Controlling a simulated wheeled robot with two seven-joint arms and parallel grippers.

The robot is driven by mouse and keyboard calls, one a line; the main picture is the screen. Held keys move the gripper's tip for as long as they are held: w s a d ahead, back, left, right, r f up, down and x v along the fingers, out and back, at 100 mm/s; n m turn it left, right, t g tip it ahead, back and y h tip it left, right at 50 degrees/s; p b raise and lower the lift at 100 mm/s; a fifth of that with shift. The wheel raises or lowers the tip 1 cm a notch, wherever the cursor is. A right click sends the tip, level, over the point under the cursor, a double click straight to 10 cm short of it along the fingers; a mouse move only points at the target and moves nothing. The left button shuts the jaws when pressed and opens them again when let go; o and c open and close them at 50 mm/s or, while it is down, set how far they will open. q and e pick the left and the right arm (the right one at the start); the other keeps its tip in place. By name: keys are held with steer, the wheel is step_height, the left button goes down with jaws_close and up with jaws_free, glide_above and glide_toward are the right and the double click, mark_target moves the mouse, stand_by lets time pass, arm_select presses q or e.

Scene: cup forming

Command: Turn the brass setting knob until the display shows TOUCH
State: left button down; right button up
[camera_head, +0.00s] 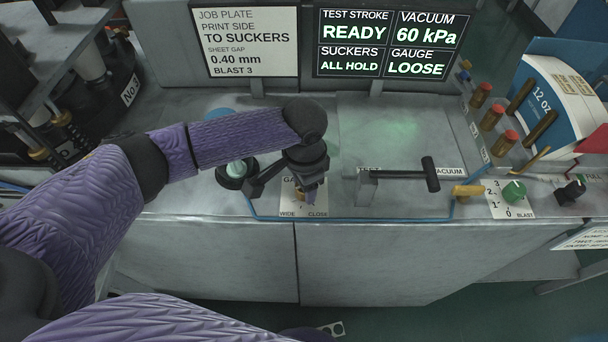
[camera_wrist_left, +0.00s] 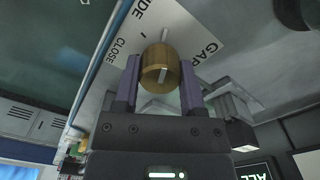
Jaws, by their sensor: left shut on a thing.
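The brass setting knob (camera_wrist_left: 158,66) sits on a white gauge plate (camera_wrist_left: 185,32) marked WIDE and CLOSE. A pale line crosses the knob's face. My left gripper (camera_wrist_left: 160,78) has one finger on each side of the knob and is shut on it. In the head view my left gripper (camera_head: 309,188) reaches down over the gauge plate (camera_head: 303,205) and mostly hides the knob. The display (camera_head: 391,43) reads GAUGE LOOSE, with READY, 60 kPa and ALL HOLD in its other fields. My right gripper is not in view.
A black T-handle (camera_head: 431,174) lies right of the gauge plate. A job plate sign (camera_head: 246,42) stands behind. A dark round fitting (camera_head: 236,172) is left of my gripper.

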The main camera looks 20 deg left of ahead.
arm_select(q)
steer(key=shift+m+p, duration=1.3)
steer(key=shift+m, duration=0.7)
steer(key=shift+c, duration=0.9)
jaws_free()
step_height(320, 180, up, 10)
steer(key=shift+f+p, duration=0.25)
steer(key=shift+p, duration=0.95)
steer(key=shift+r, duration=0.25)
